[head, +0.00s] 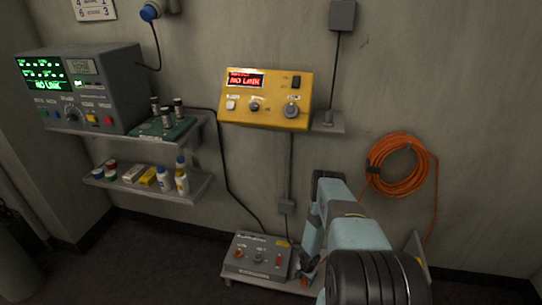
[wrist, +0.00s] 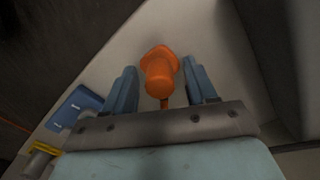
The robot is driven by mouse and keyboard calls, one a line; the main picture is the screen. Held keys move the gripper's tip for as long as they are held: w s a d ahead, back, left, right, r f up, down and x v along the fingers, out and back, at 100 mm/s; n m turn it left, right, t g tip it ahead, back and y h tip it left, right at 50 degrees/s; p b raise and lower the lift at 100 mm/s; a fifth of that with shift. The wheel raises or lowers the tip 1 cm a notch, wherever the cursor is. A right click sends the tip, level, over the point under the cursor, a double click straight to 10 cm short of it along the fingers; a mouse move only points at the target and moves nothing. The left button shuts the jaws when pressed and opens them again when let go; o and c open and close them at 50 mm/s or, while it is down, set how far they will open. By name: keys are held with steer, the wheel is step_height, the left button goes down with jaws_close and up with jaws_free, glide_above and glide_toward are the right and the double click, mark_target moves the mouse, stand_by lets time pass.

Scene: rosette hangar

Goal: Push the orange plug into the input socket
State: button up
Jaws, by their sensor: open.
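The orange plug (wrist: 160,76) shows in the wrist view on a pale grey surface, with an orange cable running from it toward my gripper. My gripper (wrist: 163,83) is open, one blue finger on each side of the plug, with gaps visible on both sides. In the head view my gripper (head: 305,262) is low, at the right end of the low shelf, and a small bit of orange (head: 304,282) shows beside it. A yellow box (head: 266,97) on the wall has a round socket (head: 290,111) and a red "NO LINK" display. I cannot read which socket is the input.
A grey box (head: 257,257) with several controls stands on the low shelf, left of my gripper. A coiled orange cable (head: 398,165) hangs on the wall at right. A grey instrument (head: 82,90) and shelves with bottles are at left. A blue item (wrist: 74,108) lies left in the wrist view.

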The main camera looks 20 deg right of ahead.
jaws_close()
stand_by(0.6)
steer(key=shift+r, duration=0.1)
steer(key=shift+r, duration=2.8)
steer(key=shift+r, duration=0.1)
steer(key=shift+a, duration=0.15)
